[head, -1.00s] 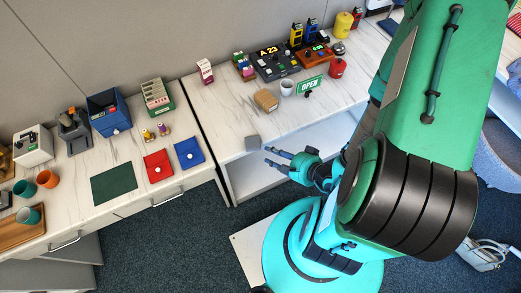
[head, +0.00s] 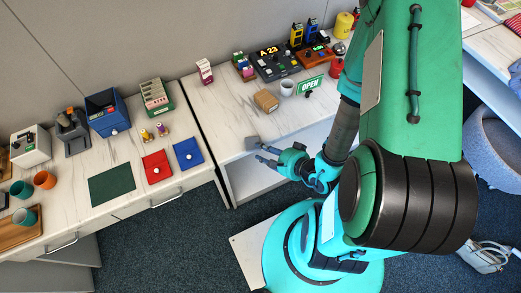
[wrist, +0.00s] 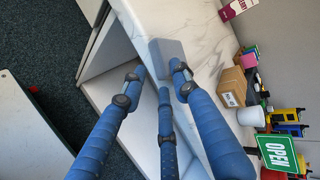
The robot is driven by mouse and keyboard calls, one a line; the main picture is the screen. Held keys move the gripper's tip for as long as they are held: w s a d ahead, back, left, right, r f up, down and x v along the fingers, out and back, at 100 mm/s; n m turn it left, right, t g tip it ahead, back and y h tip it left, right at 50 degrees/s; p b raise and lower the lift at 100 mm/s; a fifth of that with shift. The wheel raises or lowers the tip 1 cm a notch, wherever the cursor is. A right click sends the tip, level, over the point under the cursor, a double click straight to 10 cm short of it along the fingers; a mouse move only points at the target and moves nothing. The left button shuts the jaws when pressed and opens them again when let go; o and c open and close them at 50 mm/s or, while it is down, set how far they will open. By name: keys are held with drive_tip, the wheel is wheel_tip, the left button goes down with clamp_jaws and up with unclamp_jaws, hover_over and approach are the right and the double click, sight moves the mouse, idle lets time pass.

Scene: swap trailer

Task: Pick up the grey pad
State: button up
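The grey pad (head: 252,143) is a small square lying near the front left edge of the right-hand white marble counter. In the wrist view, the pad (wrist: 167,52) is just beyond the fingertips. My gripper (head: 262,152) is beside the pad in the head view, at its front right. In the wrist view my gripper (wrist: 160,76) has its blue fingers spread, with nothing held between them. One fingertip overlaps the pad's lower edge in that view; I cannot tell whether it touches.
A cardboard box (head: 266,100), a white cup (head: 288,88) and an OPEN sign (head: 310,86) stand farther back on this counter. An open shelf lies below its front edge. Across a gap, the left counter holds red (head: 158,167) and blue (head: 188,154) pouches.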

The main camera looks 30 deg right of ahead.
idle(0.3)
clamp_jaws()
wheel_tip(320, 180, up, 2)
drive_tip(key=shift+r+p, duration=0.25)
drive_tip(key=shift+p, duration=0.55)
